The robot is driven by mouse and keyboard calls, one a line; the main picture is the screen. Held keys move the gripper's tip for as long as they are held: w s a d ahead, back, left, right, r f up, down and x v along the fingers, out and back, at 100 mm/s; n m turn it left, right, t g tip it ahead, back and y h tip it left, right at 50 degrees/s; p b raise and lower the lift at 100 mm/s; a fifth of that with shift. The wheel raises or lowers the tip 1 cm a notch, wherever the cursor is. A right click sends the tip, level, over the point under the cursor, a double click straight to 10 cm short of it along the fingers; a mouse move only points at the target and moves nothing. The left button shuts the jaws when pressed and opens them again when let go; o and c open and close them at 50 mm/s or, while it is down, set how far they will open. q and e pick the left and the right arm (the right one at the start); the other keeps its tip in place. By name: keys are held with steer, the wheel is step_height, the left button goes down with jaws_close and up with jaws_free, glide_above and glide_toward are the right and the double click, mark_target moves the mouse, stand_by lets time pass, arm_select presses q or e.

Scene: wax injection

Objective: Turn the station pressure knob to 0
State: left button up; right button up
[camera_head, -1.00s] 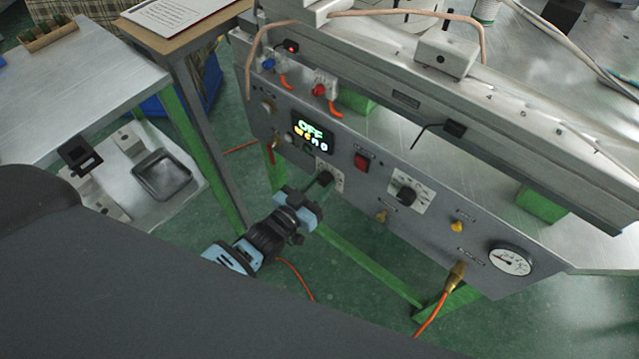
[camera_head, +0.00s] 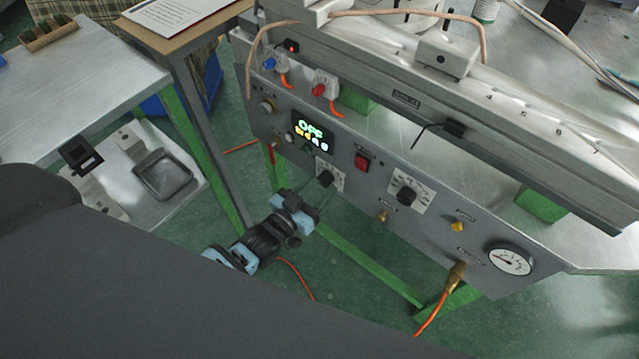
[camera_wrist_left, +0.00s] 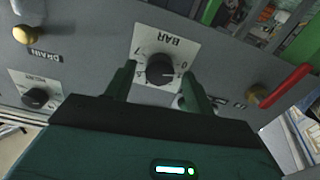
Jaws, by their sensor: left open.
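The station pressure knob (camera_head: 325,178) is a black knob on a white scale plate marked BAR, on the grey front panel. In the left wrist view the knob (camera_wrist_left: 160,70) appears with its plate upside down. A thin light mark on it points towards the picture's right, near the 0; the exact reading is too small to tell. My left gripper (camera_head: 317,190) is just in front of the knob. In the left wrist view its open green fingers (camera_wrist_left: 159,78) stand either side of the knob, with visible gaps. The right gripper is out of view.
The panel also holds a lit display (camera_head: 311,132) reading OFF, a red switch (camera_head: 362,162), a second black knob (camera_head: 405,196), a brass drain valve (camera_head: 382,216) and a round gauge (camera_head: 510,259). An orange hose (camera_head: 432,315) hangs below. Open floor lies before the panel.

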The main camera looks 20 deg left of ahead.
arm_select(q)
steer(key=v, duration=0.6)
steer(key=shift+s, duration=0.35)
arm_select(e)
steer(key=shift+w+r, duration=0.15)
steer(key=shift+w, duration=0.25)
arm_select(q)
steer(key=shift+a, duration=0.15)
steer(key=s+a+r+g+y+p, duration=0.1)
steer(key=s+g+p, duration=0.3)
steer(key=s, duration=1)
steer(key=s+a+r+g+y+p, duration=0.1)
steer(key=s+p, duration=0.6)
steer(key=s, duration=0.7)
steer(key=r+g+y, duration=0.1)
steer(key=r+g, duration=0.1)
steer(key=g, duration=0.1)
steer(key=shift+s+n+y, duration=0.2)
steer(key=shift+n+y, duration=0.2)
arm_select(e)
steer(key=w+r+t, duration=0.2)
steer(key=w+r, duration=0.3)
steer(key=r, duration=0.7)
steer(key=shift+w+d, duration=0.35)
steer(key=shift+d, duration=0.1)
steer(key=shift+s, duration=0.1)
